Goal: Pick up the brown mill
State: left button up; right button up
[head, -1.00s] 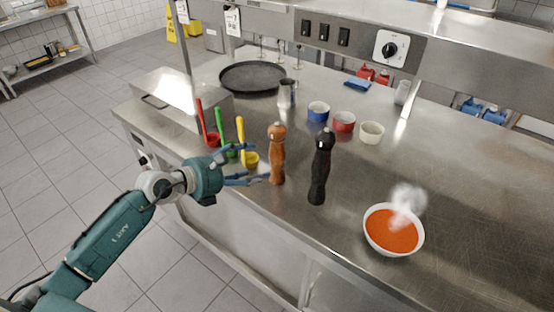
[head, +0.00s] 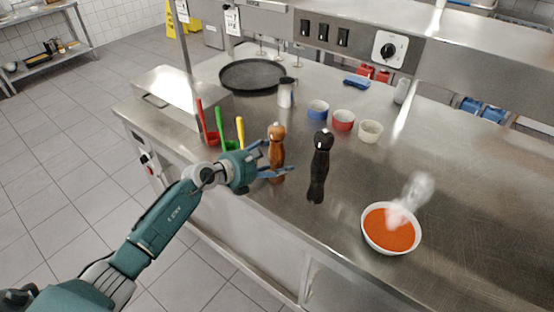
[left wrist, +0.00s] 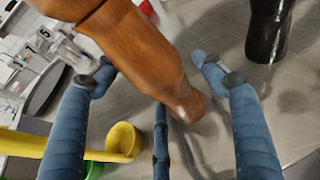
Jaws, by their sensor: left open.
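The brown mill (head: 277,147) stands upright on the steel counter, left of a black mill (head: 320,166). My left gripper (head: 274,160) is open, with its blue fingers reaching around the brown mill at about its middle. In the left wrist view, the brown mill (left wrist: 140,50) is large and lies between the spread fingers of my left gripper (left wrist: 155,85). I cannot tell whether any finger touches it. The black mill (left wrist: 268,28) is at the top right there. My right gripper is in neither view.
A red, a green and a yellow ladle (head: 240,133) stand close behind my left gripper. A bowl of orange soup (head: 390,229) steams at the right. Blue, red and cream small bowls (head: 343,120) stand behind the mills. A dark round pan (head: 252,75) lies farther back.

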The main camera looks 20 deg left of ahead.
pick_arm(q)
jog(key=shift+r, duration=0.1)
jog(key=c, duration=1.7)
jog(key=shift+a, duration=0.1)
